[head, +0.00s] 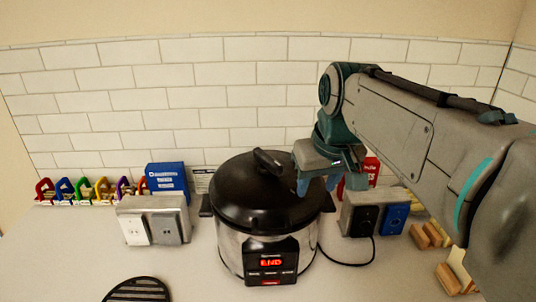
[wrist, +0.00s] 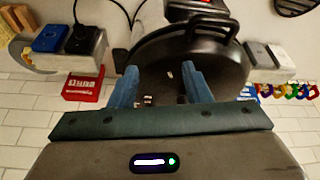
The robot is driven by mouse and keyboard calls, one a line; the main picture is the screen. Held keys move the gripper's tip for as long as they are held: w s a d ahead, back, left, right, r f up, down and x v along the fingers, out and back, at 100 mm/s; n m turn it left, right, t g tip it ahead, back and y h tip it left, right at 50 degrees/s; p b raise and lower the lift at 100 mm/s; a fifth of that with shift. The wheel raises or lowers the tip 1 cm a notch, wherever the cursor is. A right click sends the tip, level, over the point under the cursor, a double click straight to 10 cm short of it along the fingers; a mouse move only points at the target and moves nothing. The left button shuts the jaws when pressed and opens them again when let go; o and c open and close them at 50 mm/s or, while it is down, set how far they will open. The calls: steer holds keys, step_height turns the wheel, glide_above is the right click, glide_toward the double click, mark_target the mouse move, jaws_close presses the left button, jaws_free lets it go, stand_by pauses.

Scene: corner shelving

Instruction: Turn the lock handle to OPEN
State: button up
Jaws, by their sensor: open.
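A pressure cooker (head: 266,225) with a steel body and a black lid (head: 240,190) stands on the counter. Its front display reads a red "END". My gripper (head: 317,187) is open and empty, pointing down over the right rear part of the lid, to the right of the handle. In the wrist view, the blue fingers of my gripper (wrist: 160,85) are apart with the lid between and beyond them. I cannot read any lock marking.
Outlet boxes stand left (head: 152,222) and right (head: 376,214) of the cooker, a cord running from the right one. A blue box (head: 168,182), a red box (wrist: 82,88) and colourful padlocks (head: 85,190) line the wall. Wooden blocks (head: 432,236) lie right. A black trivet (head: 138,289) lies front left.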

mark_target(269, 157)
steer(key=w+a+r+n+y+b, duration=0.25)
steer(key=w+a+r+n, duration=0.2)
steer(key=w+r, duration=0.65)
steer(key=shift+m+h, duration=0.45)
steer(key=x, duration=1)
steer(key=b+x, duration=0.1)
steer(key=x, duration=0.4)
steer(key=shift+w+a, duration=0.15)
steer(key=shift+a, duration=0.2)
steer(key=shift+c, duration=0.3)
jaws_close()
